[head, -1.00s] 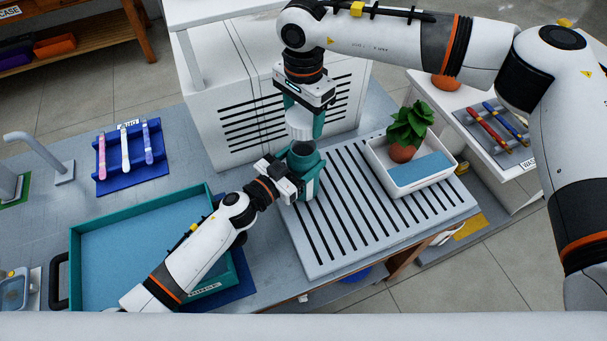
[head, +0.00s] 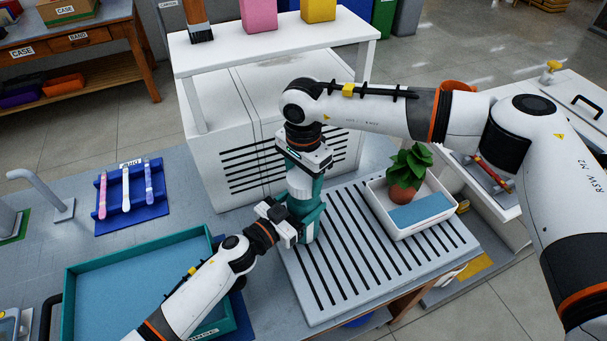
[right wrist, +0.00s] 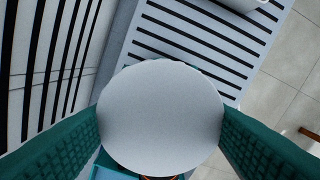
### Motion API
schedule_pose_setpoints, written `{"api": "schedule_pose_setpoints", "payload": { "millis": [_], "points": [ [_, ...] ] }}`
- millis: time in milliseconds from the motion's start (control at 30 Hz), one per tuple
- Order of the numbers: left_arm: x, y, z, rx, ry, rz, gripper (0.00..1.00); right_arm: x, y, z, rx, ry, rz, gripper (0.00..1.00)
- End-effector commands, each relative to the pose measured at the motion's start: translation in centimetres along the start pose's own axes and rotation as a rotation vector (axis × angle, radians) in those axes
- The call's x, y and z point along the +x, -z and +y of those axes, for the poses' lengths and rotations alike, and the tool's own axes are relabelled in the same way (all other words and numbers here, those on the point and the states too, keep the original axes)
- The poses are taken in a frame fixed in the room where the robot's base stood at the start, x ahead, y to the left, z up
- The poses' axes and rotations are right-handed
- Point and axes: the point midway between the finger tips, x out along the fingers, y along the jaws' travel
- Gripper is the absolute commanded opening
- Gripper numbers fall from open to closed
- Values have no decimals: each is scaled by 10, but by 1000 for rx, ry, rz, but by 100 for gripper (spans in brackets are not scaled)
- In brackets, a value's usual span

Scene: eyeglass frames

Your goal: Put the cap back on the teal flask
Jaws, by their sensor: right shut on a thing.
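The white cap (head: 299,181) is between the teal fingers of my right gripper (head: 303,188), which points down and is shut on it. In the right wrist view the cap's round white top (right wrist: 160,117) fills the space between the fingers. The teal flask (head: 308,208) stands upright directly under the cap, at the left side of the slatted board. Its mouth is hidden, and I cannot tell whether the cap is seated or just above it. My left gripper (head: 300,222) reaches in from the lower left and is shut around the flask's body.
The slatted grey board (head: 360,275) lies under the flask. A white planter tray (head: 425,226) with a plant stands to the right. A vented white cabinet (head: 215,110) is close behind.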

Motion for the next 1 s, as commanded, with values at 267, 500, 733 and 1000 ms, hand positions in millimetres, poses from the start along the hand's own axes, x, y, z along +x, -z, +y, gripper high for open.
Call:
{"api": "schedule_pose_setpoints", "payload": {
  "millis": [267,500,733,1000],
  "points": [
    [0,0,0,-1,0,0,26,12,1,0,0,1,2,40],
    [0,0,0,-1,0,0,26,18,0,0,0,0,1,40],
    [0,0,0,-1,0,0,26,18,0,0,0,0,0,40],
    [0,0,0,-1,0,0,26,19,0,0,0,0,0,40]
  ]
}}
